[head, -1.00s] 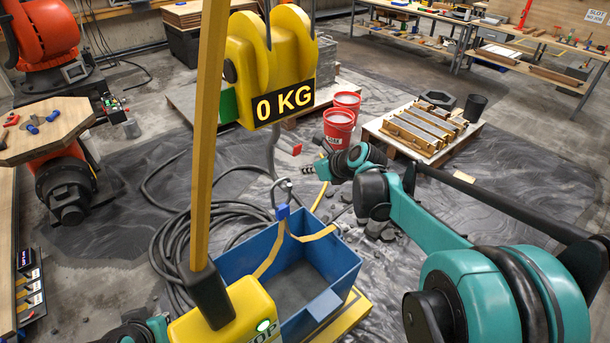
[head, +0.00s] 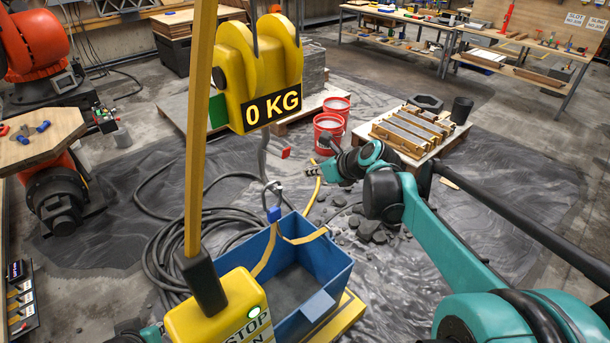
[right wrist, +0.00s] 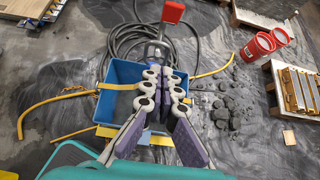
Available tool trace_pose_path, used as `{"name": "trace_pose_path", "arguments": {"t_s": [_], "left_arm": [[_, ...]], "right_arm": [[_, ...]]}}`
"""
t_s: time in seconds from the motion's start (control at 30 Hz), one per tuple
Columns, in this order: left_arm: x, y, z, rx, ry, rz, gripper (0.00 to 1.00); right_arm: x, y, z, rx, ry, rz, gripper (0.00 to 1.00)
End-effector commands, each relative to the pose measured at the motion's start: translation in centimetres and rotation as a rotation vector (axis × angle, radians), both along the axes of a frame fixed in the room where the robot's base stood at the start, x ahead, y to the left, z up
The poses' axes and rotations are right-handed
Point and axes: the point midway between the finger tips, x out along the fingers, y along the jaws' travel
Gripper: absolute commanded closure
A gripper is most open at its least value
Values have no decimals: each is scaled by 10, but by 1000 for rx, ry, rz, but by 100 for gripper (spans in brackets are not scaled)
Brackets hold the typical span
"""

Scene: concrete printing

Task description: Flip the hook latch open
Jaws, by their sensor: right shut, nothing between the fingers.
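The hook (head: 264,158) hangs grey below the yellow hoist block (head: 255,70), with a red latch tab (head: 285,153) at its right. In the right wrist view the red tab (right wrist: 172,12) stands at the top, above the grey hook (right wrist: 157,42). I cannot tell the latch's exact angle. My right gripper (head: 310,171) is right of and slightly below the tab, apart from it in the head view. In the right wrist view its fingers (right wrist: 166,74) are together and empty, pointing toward the hook. My left gripper is out of view.
A blue bin (head: 330,285) with yellow straps meeting at a blue piece (head: 274,214) stands below the hook. A yellow pole and pendant (head: 225,310) stand in front at left. Black hose (head: 165,250) coils behind. Red buckets (head: 328,132) and a pallet of bars (head: 408,132) lie beyond.

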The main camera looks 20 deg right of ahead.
Motion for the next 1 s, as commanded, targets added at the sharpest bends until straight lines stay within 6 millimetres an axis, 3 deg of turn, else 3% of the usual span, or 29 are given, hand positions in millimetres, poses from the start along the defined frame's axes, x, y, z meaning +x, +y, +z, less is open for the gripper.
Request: {"name": "trace_pose_path", "arguments": {"t_s": [0.13, 0.37, 0.87, 1.0], "left_arm": [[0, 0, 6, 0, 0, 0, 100], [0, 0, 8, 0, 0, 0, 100], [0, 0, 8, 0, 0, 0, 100], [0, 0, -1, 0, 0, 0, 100]], "right_arm": [[-13, -5, 27, 0, 0, -1, 100], [-22, -8, 45, 0, 1, 0, 100], [-23, -8, 46, 0, 0, 0, 100], [-31, -1, 35, -68, -9, 54, 100]]}}
